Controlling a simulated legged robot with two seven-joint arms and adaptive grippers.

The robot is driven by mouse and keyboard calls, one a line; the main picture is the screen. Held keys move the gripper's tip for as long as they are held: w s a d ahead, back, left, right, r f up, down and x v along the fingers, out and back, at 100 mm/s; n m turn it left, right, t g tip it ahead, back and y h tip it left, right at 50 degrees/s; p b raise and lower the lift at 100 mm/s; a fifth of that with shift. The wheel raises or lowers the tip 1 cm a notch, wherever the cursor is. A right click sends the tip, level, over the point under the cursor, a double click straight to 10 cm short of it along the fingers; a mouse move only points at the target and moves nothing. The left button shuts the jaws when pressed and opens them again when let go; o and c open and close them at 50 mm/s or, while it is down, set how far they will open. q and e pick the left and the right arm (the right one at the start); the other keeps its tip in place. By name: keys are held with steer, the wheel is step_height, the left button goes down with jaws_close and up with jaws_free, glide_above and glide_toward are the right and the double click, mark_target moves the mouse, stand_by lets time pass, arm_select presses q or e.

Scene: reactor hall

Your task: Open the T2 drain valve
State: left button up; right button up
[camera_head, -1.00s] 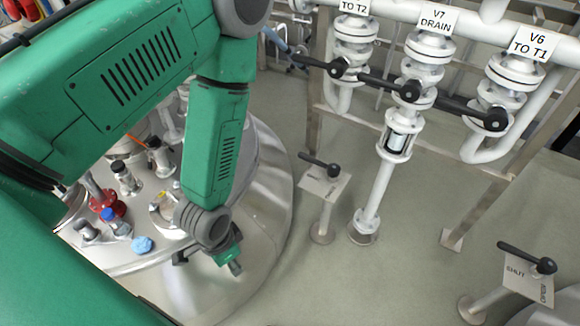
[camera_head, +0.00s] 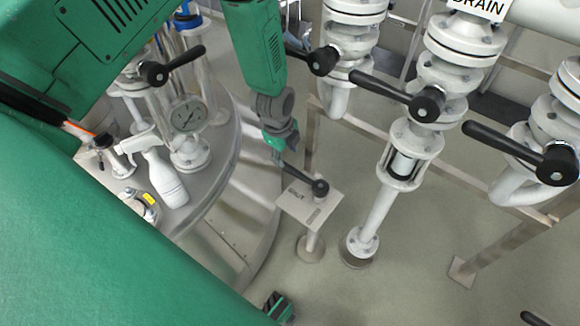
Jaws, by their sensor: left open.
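A low valve on a stand has a black lever (camera_head: 305,181) with a round black hub, above a square metal plate (camera_head: 311,208) marked SHUT. No T2 label on it is readable. The lever points from its hub to the upper left. My left gripper (camera_head: 281,151) hangs just above the lever's free end, open. I cannot tell whether it touches the lever; the fingers are small and partly hidden by the wrist.
White pipes with black-levered valves (camera_head: 425,102) stand behind and to the right. A steel vessel (camera_head: 215,165) at left carries a gauge (camera_head: 188,116) and a white spray bottle (camera_head: 163,178). Open floor (camera_head: 400,285) lies in front of the stand.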

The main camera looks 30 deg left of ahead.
mark_target(290, 168)
arm_select(q)
steer(key=f, duration=0.2)
steer(key=w+f+b, duration=0.1)
steer(key=f, duration=0.2)
steer(key=f+b, duration=0.1)
steer(key=f, duration=0.2)
steer(key=shift+w, duration=0.3)
steer(key=shift+c, duration=0.3)
jaws_close()
